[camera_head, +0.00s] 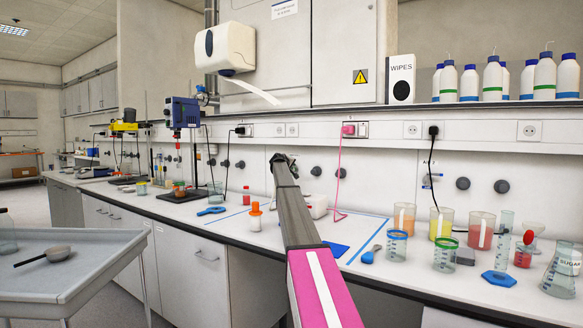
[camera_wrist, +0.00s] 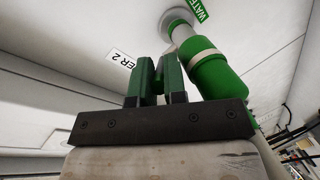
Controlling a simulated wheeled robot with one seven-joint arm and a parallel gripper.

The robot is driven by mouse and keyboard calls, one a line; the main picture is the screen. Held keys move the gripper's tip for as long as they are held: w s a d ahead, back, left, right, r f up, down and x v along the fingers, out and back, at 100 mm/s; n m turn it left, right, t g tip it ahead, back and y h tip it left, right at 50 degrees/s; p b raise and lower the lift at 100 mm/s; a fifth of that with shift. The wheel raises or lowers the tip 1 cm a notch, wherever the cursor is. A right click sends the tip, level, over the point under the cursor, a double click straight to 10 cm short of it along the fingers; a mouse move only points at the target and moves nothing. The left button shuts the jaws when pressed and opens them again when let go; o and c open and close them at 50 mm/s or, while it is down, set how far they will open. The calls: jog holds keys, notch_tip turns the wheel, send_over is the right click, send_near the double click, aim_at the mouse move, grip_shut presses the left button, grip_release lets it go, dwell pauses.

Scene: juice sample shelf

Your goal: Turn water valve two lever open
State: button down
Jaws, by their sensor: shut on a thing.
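In the wrist view, a green valve body (camera_wrist: 212,78) with a pale band comes out of a round grey wall fitting. A white label (camera_wrist: 126,63) reading "ER 2" is on the wall to its left, and a green tag with part of the word "WATER" is at the top. My gripper (camera_wrist: 157,66) is beside the valve body, its green fingers close together. It is shut on the valve lever, which is mostly hidden between the fingers. The lever's angle cannot be told. In the head view, my arm reaches to the back wall and hides the valve.
A grey cart (camera_head: 90,288) is at the lower left. Bottles line the upper shelf (camera_head: 460,104).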

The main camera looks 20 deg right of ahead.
jog(key=c, duration=1.4)
grip_release()
jog(key=shift+c, duration=0.2)
